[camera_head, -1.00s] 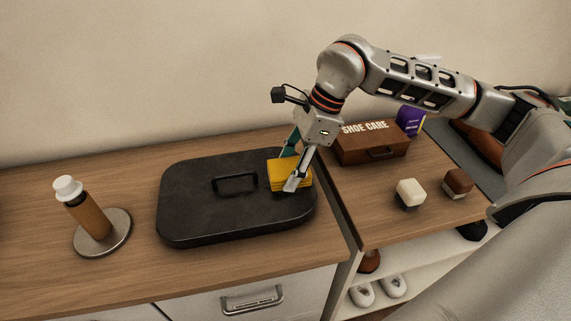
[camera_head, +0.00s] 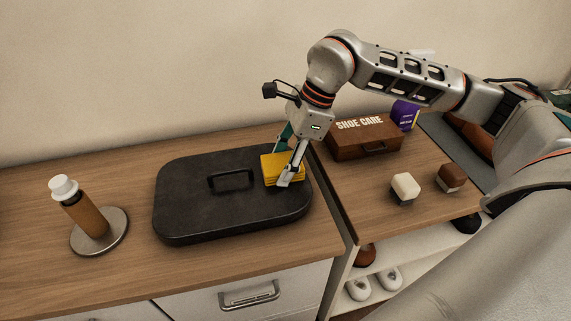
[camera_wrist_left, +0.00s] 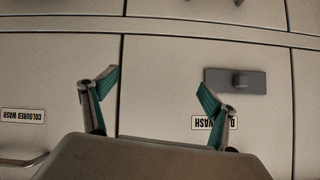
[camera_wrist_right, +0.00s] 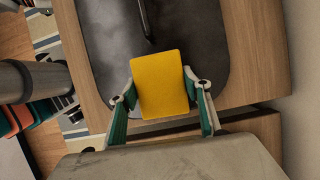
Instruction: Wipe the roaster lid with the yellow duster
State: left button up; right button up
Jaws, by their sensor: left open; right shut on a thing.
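The black roaster lid (camera_head: 225,212) with a raised bar handle (camera_head: 231,180) lies flat on the wooden counter. The yellow duster (camera_head: 270,170), a folded block, is at the right end of the lid. My right gripper (camera_head: 286,168) is shut on the duster, its fingers on either side of it. The right wrist view shows the duster (camera_wrist_right: 160,85) over the lid (camera_wrist_right: 105,40) between the fingers (camera_wrist_right: 162,105). I cannot tell whether the duster presses on the lid. My left gripper (camera_wrist_left: 155,85) is open and empty in front of pale drawer fronts.
A brown bottle with a white cap (camera_head: 83,207) stands on a round metal base at left. Right of the lid are a brown shoe care box (camera_head: 365,137), a purple packet (camera_head: 405,114) and two small brushes (camera_head: 405,187). Shoes (camera_head: 388,278) sit on a shelf below.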

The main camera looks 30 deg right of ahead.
jog(key=shift+w+a, duration=0.15)
jog(key=shift+w, duration=0.45)
jog(key=shift+s+d+f, duration=0.1)
jog(key=shift+s+d, duration=0.05)
jog(key=shift+s, duration=0.4)
jog(key=shift+s+d, duration=0.15)
jog(key=shift+s, duration=0.35)
jog(key=shift+s+d+p, duration=0.2)
jog(key=shift+s+p, duration=0.2)
jog(key=shift+s, duration=0.2)
jog(key=shift+w+a, duration=0.2)
jog(key=shift+w, duration=0.35)
jog(key=shift+w+a, duration=0.15)
jog(key=shift+w, duration=0.4)
pick_arm(q)
jog(key=shift+w+r, duration=0.2)
jog(key=shift+r, duration=0.3)
pick_arm(e)
jog(key=shift+w+a, duration=0.15)
jog(key=shift+w, duration=0.3)
pick_arm(q)
jog(key=shift+r, duration=0.15)
